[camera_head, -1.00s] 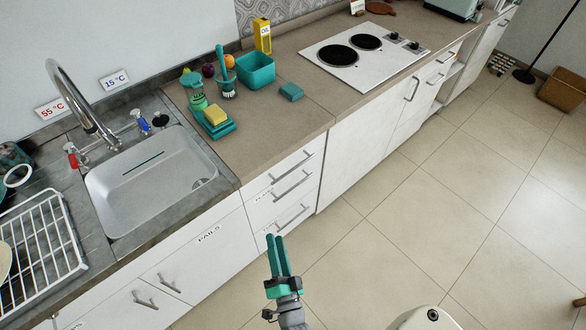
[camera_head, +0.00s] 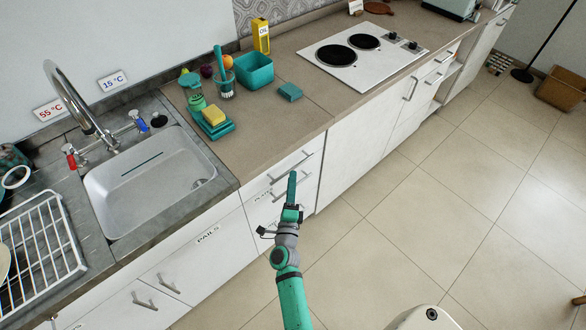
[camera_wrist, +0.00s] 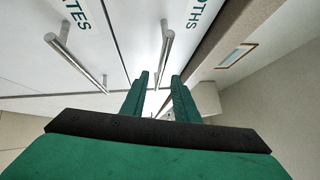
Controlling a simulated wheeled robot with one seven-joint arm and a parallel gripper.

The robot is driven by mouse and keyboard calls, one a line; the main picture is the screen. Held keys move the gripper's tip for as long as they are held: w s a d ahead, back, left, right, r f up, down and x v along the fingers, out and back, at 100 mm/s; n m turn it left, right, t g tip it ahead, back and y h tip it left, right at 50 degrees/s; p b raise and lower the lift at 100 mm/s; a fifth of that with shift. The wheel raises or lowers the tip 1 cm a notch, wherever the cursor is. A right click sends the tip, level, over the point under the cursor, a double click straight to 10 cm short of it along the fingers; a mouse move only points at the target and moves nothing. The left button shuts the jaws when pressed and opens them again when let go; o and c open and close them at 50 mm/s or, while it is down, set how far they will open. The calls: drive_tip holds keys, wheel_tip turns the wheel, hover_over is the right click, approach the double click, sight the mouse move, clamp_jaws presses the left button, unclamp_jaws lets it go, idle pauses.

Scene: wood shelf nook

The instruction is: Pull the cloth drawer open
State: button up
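The cloth drawer (camera_wrist: 178,62) is the top one of the stack below the counter and looks closed. Its label, partly cut off as "OTHS", and its bar handle (camera_wrist: 163,60) show in the wrist view. In the head view the handle (camera_head: 293,166) runs just above my fingertips. My gripper (camera_head: 292,174) is in front of the drawer stack. In the wrist view my gripper (camera_wrist: 160,85) is open, with a gap between its green fingers. The handle's lower end appears in line with that gap; I cannot tell whether it is between the fingers.
The plates drawer handle (camera_wrist: 76,62) lies close to the left in the wrist view. The counter (camera_head: 265,120) overhangs the drawers and holds a teal tub (camera_head: 255,72) and a sponge (camera_head: 213,114).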

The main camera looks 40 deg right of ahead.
sight(293, 168)
drive_tip(key=shift+x, duration=2.75)
clamp_jaws()
